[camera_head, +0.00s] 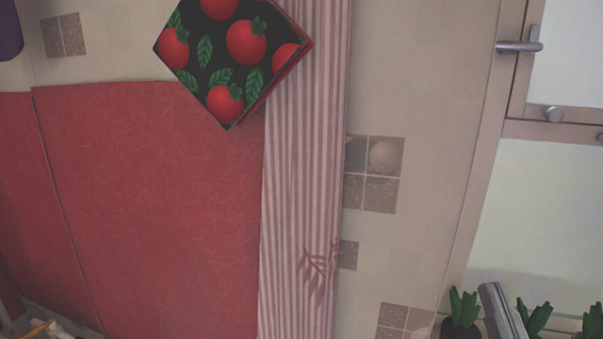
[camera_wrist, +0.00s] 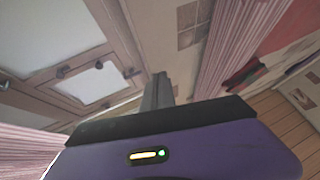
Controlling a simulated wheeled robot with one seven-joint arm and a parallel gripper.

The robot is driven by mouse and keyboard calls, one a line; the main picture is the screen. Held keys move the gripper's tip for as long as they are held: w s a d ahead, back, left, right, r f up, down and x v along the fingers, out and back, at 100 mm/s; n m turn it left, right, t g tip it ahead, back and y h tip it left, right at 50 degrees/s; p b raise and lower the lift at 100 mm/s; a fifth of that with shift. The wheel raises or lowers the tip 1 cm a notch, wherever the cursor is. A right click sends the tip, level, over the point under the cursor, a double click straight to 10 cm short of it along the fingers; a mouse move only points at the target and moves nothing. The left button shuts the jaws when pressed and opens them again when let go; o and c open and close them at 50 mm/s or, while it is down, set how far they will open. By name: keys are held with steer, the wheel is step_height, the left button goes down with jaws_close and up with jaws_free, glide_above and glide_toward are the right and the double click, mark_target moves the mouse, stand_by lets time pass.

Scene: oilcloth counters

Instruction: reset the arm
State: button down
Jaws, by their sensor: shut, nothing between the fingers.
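My gripper (camera_wrist: 158,90) shows in the wrist view as grey fingers pressed together beyond its dark edge and purple housing. It is shut and empty. It points toward a wall and window area, apart from anything I can make out. In the head view I cannot clearly make out the gripper.
In the head view, a tomato-print pot holder (camera_head: 215,60) hangs by a striped curtain (camera_head: 305,170) and red panel (camera_head: 160,200). A window (camera_head: 540,210) with a handle (camera_head: 518,46) is right. Potted plants (camera_head: 462,315) and a grey bar (camera_head: 500,310) sit below.

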steer(key=s+a+f+g, duration=0.1)
steer(key=s+f+g, duration=0.4)
steer(key=s+f, duration=0.8)
steer(key=s+a+f+m+g, duration=0.1)
steer(key=s+f+g, duration=0.3)
steer(key=s+f, duration=0.9)
steer(key=shift+s+a+g+b, duration=0.4)
steer(key=shift+s+a+b, duration=0.1)
steer(key=shift+s, duration=0.25)
